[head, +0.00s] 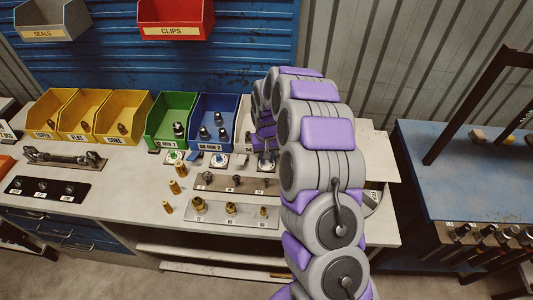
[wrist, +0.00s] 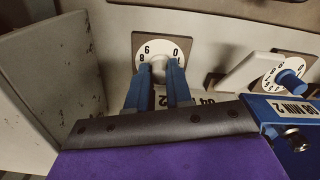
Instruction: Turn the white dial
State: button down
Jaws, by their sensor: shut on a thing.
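The white dial (wrist: 149,47) is a round numbered disc on a dark square plate, upper middle of the wrist view. Its pale knob (wrist: 159,68) sits between the two blue fingers of my gripper (wrist: 160,74), which is shut on it. The fingers cover the lower part of the disc. Digits show along the upper rim. In the head view my arm hides most of this dial and the gripper's fingertips.
A dial with a blue knob (wrist: 291,80) is to the right in the wrist view. A pale panel (wrist: 45,85) stands close on the left. In the head view, green (head: 172,121) and blue (head: 213,122) bins stand left of my arm, with brass fittings (head: 230,208) in front.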

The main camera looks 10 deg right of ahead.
jog(key=shift+w+n, duration=0.15)
jog(key=shift+n, duration=0.35)
jog(key=c, duration=1)
grip_release()
jog(key=shift+c, duration=0.2)
jog(key=shift+r+p, duration=0.1)
jog(key=shift+p, duration=0.2)
notch_tip(320, 180, up, 17)
jog(key=p, duration=0.2)
